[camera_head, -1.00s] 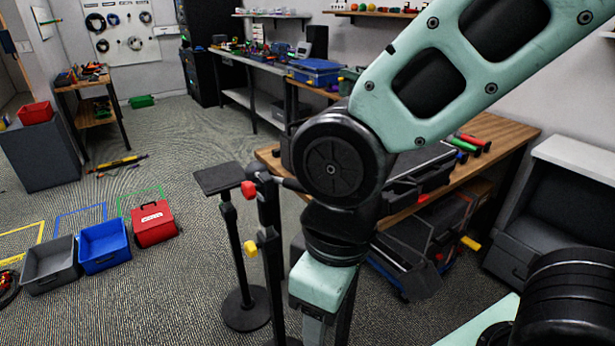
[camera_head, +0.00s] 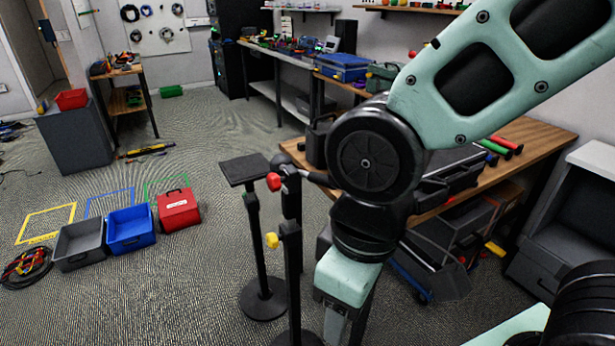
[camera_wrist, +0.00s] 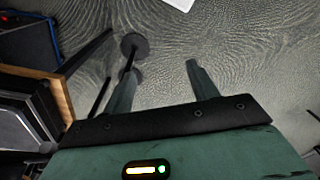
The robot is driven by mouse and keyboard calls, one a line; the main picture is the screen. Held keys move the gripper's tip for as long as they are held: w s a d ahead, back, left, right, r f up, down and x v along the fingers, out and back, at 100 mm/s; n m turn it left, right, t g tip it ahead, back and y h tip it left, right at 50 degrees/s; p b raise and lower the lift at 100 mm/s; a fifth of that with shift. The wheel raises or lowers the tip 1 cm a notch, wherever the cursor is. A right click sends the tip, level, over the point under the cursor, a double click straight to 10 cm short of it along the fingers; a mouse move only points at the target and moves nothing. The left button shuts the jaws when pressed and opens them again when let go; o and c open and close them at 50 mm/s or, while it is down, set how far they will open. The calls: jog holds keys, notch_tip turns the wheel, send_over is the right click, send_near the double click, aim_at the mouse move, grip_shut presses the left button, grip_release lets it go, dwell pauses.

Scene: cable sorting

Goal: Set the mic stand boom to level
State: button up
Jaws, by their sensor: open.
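The mic stand (camera_head: 292,210) is a black upright pole with a red knob (camera_head: 273,181) near its top and a yellow knob (camera_head: 271,240) lower down. A short dark length of its boom (camera_head: 318,178) runs right from the top and passes behind my arm, so its full tilt is hidden. My gripper shows in the wrist view (camera_wrist: 163,82), with two fingers spread apart and nothing between them. A round black base and thin pole (camera_wrist: 133,45) show beyond the left finger; I cannot tell which stand they belong to. In the head view the fingertips are out of sight.
A black stand with a flat square top (camera_head: 244,169) stands just left of the mic stand. A wooden workbench (camera_head: 535,140) with black cases is behind my arm.

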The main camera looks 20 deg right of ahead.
jog(key=shift+c, duration=1.4)
notch_tip(320, 180, up, 12)
jog(key=m+h+p, duration=0.3)
jog(key=m+p, duration=0.2)
jog(key=p, duration=0.6)
send_over(325, 177)
jog(key=a, duration=0.2)
jog(key=shift+t, duration=0.3)
jog(key=p+x, duration=0.1)
jog(key=x, duration=0.4)
jog(key=p+x, duration=0.1)
jog(key=x, duration=0.4)
jog(key=p+x, duration=0.1)
jog(key=x, duration=0.5)
jog(key=shift+a+f, duration=0.2)
jog(key=shift+a, duration=0.05)
